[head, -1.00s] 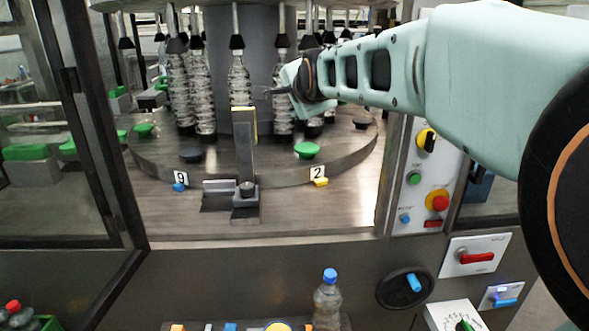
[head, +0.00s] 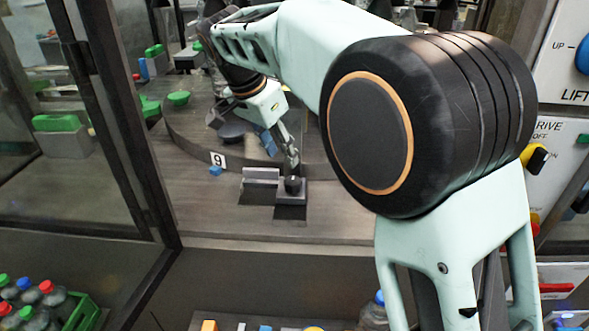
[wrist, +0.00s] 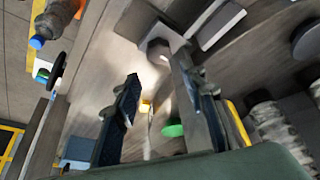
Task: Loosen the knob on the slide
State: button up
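The slide (head: 262,176) is a small metal bracket on the machine deck, left of my arm in the head view. Its dark round knob (head: 293,184) sits on the slide's block. The knob also shows in the wrist view (wrist: 158,51), near the top middle, beyond my fingertips. My gripper (head: 291,160) is just above the knob, pointing down at a tilt. In the wrist view its two fingers (wrist: 157,72) are apart with nothing held between them. No contact with the knob can be made out. My gripper partly hides the upright plate of the slide in the head view.
The round turntable (head: 190,140) with green pads (head: 179,98) and a number 9 tag (head: 218,160) stands behind the slide. A glass door frame (head: 120,130) is at the left. A control panel (head: 560,100) is at the right. The deck in front of the slide is clear.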

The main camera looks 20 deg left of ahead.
aim_at(294, 180)
jog(key=x, duration=1)
jog(key=shift+s, duration=0.15)
jog(key=c, duration=0.8)
jog(key=shift+c, duration=0.2)
